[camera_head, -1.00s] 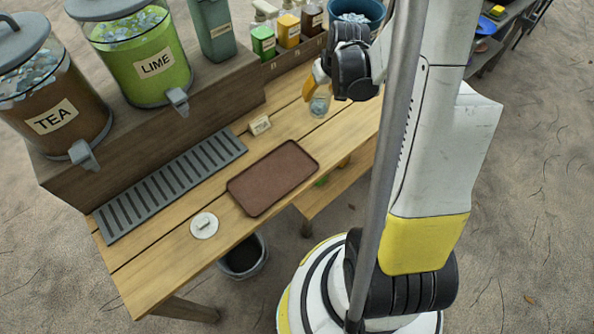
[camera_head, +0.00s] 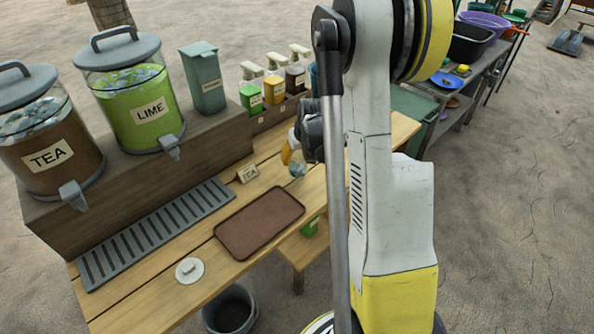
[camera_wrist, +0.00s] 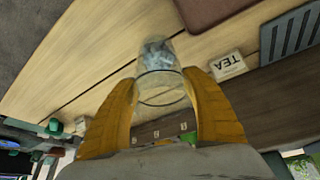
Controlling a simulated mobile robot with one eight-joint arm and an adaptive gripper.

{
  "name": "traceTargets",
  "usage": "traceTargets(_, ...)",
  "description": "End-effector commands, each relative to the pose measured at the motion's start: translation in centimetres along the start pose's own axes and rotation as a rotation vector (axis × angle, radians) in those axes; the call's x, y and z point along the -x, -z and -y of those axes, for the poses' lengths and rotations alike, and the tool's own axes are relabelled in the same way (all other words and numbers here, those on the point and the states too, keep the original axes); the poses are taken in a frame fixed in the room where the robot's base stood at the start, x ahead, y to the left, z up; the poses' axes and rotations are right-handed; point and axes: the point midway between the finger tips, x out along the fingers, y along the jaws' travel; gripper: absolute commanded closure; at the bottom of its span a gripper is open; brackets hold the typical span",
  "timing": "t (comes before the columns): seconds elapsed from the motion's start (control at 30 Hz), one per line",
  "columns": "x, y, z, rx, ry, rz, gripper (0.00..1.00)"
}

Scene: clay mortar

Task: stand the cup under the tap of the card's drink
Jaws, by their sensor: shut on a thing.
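A clear cup with ice-like pieces in it (camera_wrist: 158,70) is between the yellow fingers of my gripper (camera_wrist: 162,100) in the wrist view. My gripper (camera_head: 291,158) is shut on the cup, which also shows partly in the head view (camera_head: 297,169), above the wooden table. A small card (camera_head: 247,173) stands behind the brown tray; it reads TEA in the wrist view (camera_wrist: 229,65). The TEA dispenser (camera_head: 45,140) with its grey tap (camera_head: 73,196) stands at the left. The LIME dispenser (camera_head: 140,110) with its tap (camera_head: 169,145) stands right of it. A slotted drip tray (camera_head: 155,232) lies in front of both.
A brown tray (camera_head: 259,222) and a white round lid (camera_head: 189,270) lie on the table. A grey-green canister (camera_head: 204,80) and several pump bottles stand at the back. A bucket (camera_head: 230,309) is below the table. The drip tray is bare.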

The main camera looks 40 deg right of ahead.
Motion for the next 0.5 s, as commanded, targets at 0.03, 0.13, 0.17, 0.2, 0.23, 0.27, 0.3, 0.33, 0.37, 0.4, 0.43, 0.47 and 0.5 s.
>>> traceTargets(0.03,-0.2,0.0,0.2,0.001,0.000,0.000,0.75)
traceTargets(0.13,-1.0,-0.3,0.2,-0.001,0.000,0.000,0.75)
traceTargets(0.17,-1.4,-0.4,0.2,-0.001,0.000,0.000,0.75)
traceTargets(0.2,-2.0,-0.7,0.2,-0.001,0.000,0.000,0.75)
traceTargets(0.23,-2.5,-1.0,0.2,-0.001,0.000,0.000,0.75)
traceTargets(0.27,-3.0,-1.2,0.2,-0.001,0.000,0.000,0.75)
traceTargets(0.3,-3.6,-1.4,0.2,-0.001,0.000,0.000,0.75)
traceTargets(0.33,-3.8,-1.5,0.2,-0.001,0.000,0.000,0.75)
traceTargets(0.37,-4.0,-1.6,0.2,-0.001,0.000,0.000,0.75)
traceTargets(0.4,-4.0,-1.6,0.2,-0.001,0.000,0.000,0.75)
traceTargets(0.43,-3.9,-1.6,0.2,-0.001,0.000,0.000,0.75)
traceTargets(0.47,-3.8,-1.6,0.2,-0.001,0.000,0.000,0.75)
traceTargets(0.5,-3.8,-1.6,0.2,-0.001,0.000,0.000,0.75)
